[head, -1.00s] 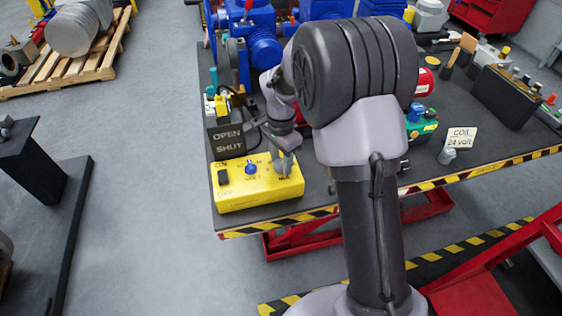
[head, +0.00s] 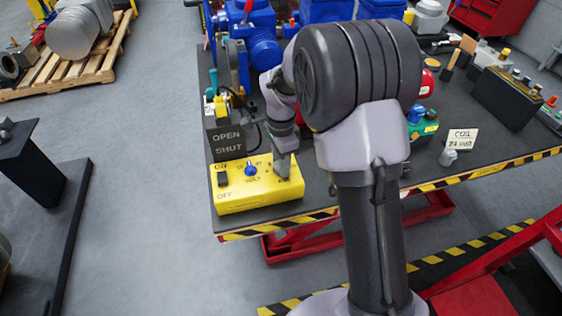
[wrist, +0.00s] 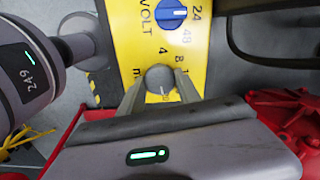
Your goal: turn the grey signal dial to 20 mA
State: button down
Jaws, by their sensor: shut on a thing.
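The grey signal dial (wrist: 160,79) sits on the yellow control box, between the two fingers of my gripper (wrist: 161,92) in the wrist view. My gripper is shut on the dial. The marks 4 and 8 show beside it; the other marks are partly covered by the fingers. A pointer line on the dial faces the lower side, but its exact reading is unclear. In the head view my gripper (head: 284,168) reaches down onto the right end of the yellow box (head: 235,200), and the dial is hidden there.
A blue volt dial (head: 251,170) and a black switch (head: 222,179) are on the same box. A black OPEN/SHUT sign (head: 227,141) stands behind it. Blue machinery (head: 264,50) fills the back of the table. The striped table edge (head: 280,225) is just in front.

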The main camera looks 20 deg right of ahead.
jog(key=c, duration=0.8)
grip_release()
jog(key=shift+c, duration=0.2)
notch_tip(320, 180, up, 17)
jog(key=p, duration=0.6)
jog(key=shift+r, duration=0.2)
jog(key=s+a+r+n+t+y+b, duration=0.1)
jog(key=s+r+n+t+b, duration=0.2)
jog(key=s, duration=0.5)
jog(key=s+a+r+n+t+b, duration=0.1)
jog(key=s+a+r+n, duration=0.2)
jog(key=s, duration=0.5)
jog(key=s+f+n+t+y+b, duration=0.1)
jog(key=s+f+n, duration=0.3)
jog(key=s, duration=0.5)
jog(key=shift+s+n+t+b, duration=0.3)
jog(key=shift+s+n+t, duration=0.1)
jog(key=shift+n, duration=0.5)
